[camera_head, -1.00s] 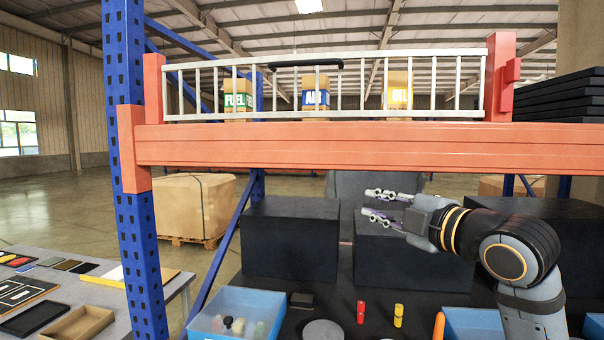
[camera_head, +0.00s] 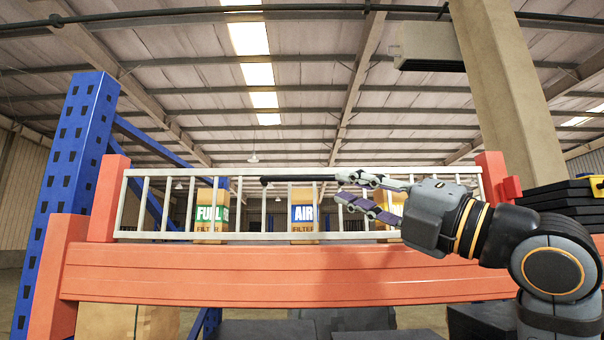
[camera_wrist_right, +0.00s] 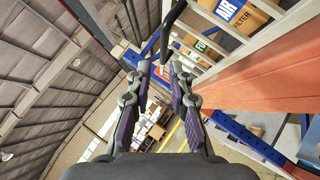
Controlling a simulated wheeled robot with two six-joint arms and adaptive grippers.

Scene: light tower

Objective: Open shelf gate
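The shelf gate (camera_head: 275,236) is a white barred railing that stands upright across the front of the shelf, between two orange posts. Its black handle (camera_head: 290,179) runs along the top rail; it also shows in the wrist view (camera_wrist_right: 172,22). My right gripper (camera_head: 343,188) is open, with its fingers pointing left at the handle's right end. In the wrist view the open fingertips (camera_wrist_right: 160,67) are close to the handle's end, with nothing visibly gripped. I cannot tell whether they touch it. My left gripper is not in view.
Behind the gate stand a FUEL box (camera_head: 211,215), an AIR box (camera_head: 304,216) and a third box (camera_head: 391,226) partly hidden by my gripper. An orange beam (camera_head: 270,274) runs below the gate. A blue upright (camera_head: 68,150) stands left; black cases (camera_head: 560,200) are stacked right.

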